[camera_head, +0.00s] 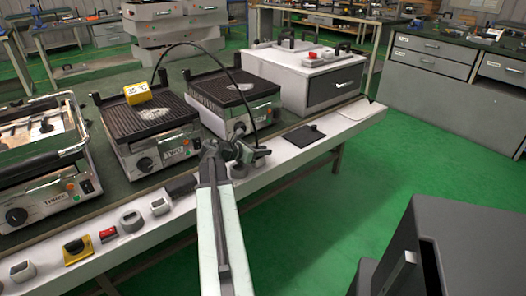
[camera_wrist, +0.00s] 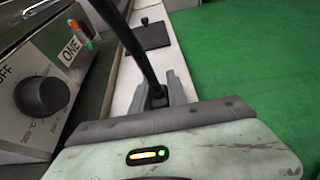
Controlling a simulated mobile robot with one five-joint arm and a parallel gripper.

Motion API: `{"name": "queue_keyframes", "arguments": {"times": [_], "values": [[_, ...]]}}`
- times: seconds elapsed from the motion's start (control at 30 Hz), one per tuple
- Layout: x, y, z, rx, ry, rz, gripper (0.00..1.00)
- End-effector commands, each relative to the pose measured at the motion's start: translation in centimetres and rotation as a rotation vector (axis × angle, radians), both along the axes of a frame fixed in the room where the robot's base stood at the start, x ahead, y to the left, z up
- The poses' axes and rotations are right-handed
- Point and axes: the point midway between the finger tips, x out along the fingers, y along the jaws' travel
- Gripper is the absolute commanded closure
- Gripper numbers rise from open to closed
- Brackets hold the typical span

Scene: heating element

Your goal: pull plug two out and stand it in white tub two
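The black cable (camera_head: 259,128) arcs from behind the middle grill (camera_head: 150,120) down to my gripper (camera_head: 235,152), at the shelf beside the right grill. In the wrist view, the cable (camera_wrist: 130,40) runs down between the fingers of my gripper (camera_wrist: 157,88), onto a dark plug (camera_wrist: 156,98). The fingers sit close against both sides of this plug, seemingly plug two. My gripper hides what is under it. White tubs stand on the shelf to the left: one (camera_head: 159,207), a larger one (camera_head: 131,222) and one at far left (camera_head: 22,271). I cannot read numbers on them.
The right grill (camera_head: 228,98) has a panel marked ONE (camera_wrist: 72,50) and a knob (camera_wrist: 40,94) left of my gripper. A dark plate (camera_head: 303,134) lies farther right. A yellow item (camera_head: 76,250) and red item (camera_head: 108,235) lie near the tubs.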

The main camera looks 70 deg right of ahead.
Motion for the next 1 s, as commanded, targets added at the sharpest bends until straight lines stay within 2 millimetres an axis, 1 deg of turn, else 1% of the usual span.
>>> {"name": "queue_keyframes", "arguments": {"times": [0.03, 0.07, 0.1, 0.43, 0.53, 0.7, 0.8, 0.9, 1.0], "values": [[0.0, 0.0, 0.0, 0.000, 0.000, 0.000, 0.69], [0.0, 0.0, 0.0, 0.000, 0.000, 0.000, 0.61], [0.0, 0.0, 0.0, 0.000, 0.000, 0.000, 0.55], [0.1, 0.2, 0.2, 0.000, 0.000, 0.000, 0.55], [0.8, 1.3, 0.9, 0.000, 0.000, 0.001, 0.55], [2.6, 4.1, 2.4, 0.000, -0.001, 0.004, 0.55], [3.4, 5.2, 2.9, 0.000, 0.001, 0.004, 0.55], [3.8, 5.9, 3.1, 0.000, 0.000, 0.001, 0.55], [4.0, 6.1, 3.1, 0.001, 0.001, 0.000, 0.55]]}}
